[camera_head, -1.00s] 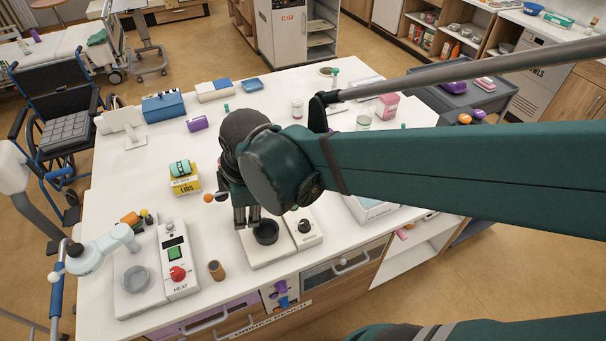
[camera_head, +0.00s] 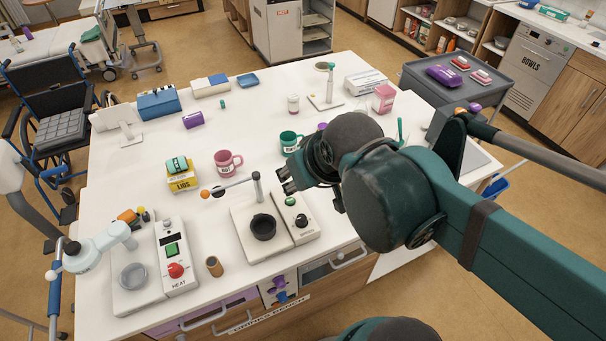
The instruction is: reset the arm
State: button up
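My arm reaches in from the right of the head view. My gripper (camera_head: 285,180) is above the white worktop (camera_head: 330,215), with its fingers pointing left. It is clear of the black cup (camera_head: 263,226) on the white device with a post and a control box (camera_head: 294,217). I see nothing held in it, but the fingers are too small and dark to tell how far apart they are. Part of the worktop's right side is hidden behind my arm.
A pink mug (camera_head: 226,163) and a green mug (camera_head: 289,142) stand close to my gripper. A yellow lids box (camera_head: 181,180), a heater unit (camera_head: 172,258) and a brown cylinder (camera_head: 214,266) are left. A grey cart (camera_head: 424,84) stands right, a wheelchair (camera_head: 57,118) left.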

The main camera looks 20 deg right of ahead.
jog(key=shift+s+d+r+m, duration=0.15)
jog(key=shift+d+m, duration=0.2)
jog(key=shift+m, duration=0.05)
jog(key=shift+f+b, duration=1.2)
dwell(0.6)
